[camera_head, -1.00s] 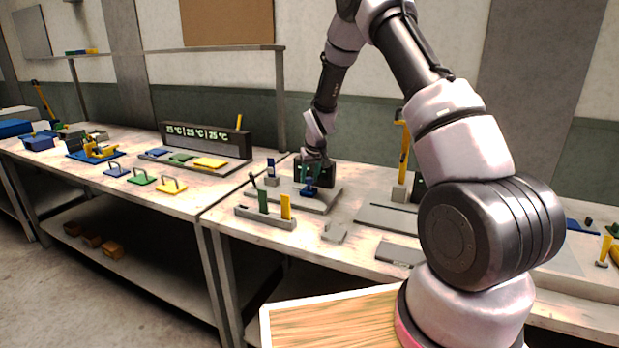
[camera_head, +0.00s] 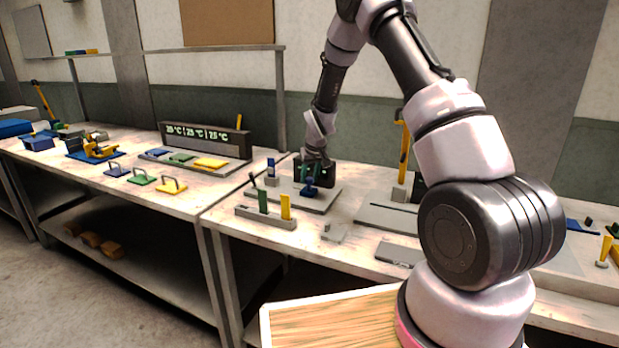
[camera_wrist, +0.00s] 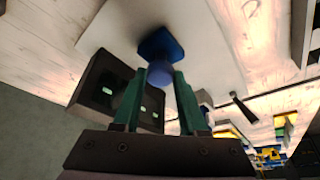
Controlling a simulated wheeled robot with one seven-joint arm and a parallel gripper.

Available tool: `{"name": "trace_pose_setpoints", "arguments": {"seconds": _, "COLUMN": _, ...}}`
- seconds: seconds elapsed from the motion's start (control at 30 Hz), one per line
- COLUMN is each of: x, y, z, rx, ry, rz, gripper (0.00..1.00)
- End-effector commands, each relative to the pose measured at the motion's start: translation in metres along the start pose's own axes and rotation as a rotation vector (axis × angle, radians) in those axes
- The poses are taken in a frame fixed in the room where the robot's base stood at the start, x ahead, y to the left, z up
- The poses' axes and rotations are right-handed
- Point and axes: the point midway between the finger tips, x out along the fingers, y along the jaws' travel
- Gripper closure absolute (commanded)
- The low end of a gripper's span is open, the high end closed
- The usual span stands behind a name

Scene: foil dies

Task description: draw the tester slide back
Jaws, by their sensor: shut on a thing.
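The tester is a grey plate (camera_head: 322,202) on the bench, with a dark box (camera_head: 326,176) at its back. Its slide shows as a small blue block with a round knob (camera_head: 310,188) on the plate. In the wrist view the blue knob (camera_wrist: 160,73) sits between my green fingertips, in front of the blue block (camera_wrist: 161,44). The dark box (camera_wrist: 103,80) with small lit windows stands beside the fingers there. My gripper (camera_head: 311,173) comes down from above and is shut on the knob. The gripper partly hides the box in the head view.
A grey rack (camera_head: 253,218) with a green and a yellow piece stands in front of the tester. A blue piece (camera_head: 271,167) on a grey block stands to its left. A flat grey plate (camera_head: 385,217) lies to the right, near an upright yellow handle (camera_head: 404,160).

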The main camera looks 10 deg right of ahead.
Motion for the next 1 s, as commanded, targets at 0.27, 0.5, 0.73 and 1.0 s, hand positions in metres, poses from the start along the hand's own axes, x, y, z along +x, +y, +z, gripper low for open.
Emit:
{"name": "trace_pose_setpoints", "arguments": {"seconds": 0.27, "x": 0.0, "y": 0.0, "z": 0.0, "rx": 0.0, "ry": -0.001, "rz": 0.0, "gripper": 1.0}}
{"name": "trace_pose_setpoints", "arguments": {"seconds": 0.5, "x": 0.003, "y": -0.007, "z": -0.005, "rx": -0.001, "ry": -0.001, "rz": -0.001, "gripper": 1.0}}
{"name": "trace_pose_setpoints", "arguments": {"seconds": 0.73, "x": 0.015, "y": -0.039, "z": -0.035, "rx": -0.002, "ry": 0.0, "rz": -0.002, "gripper": 1.0}}
{"name": "trace_pose_setpoints", "arguments": {"seconds": 1.0, "x": 0.018, "y": -0.046, "z": -0.043, "rx": 0.0, "ry": 0.001, "rz": -0.001, "gripper": 1.0}}
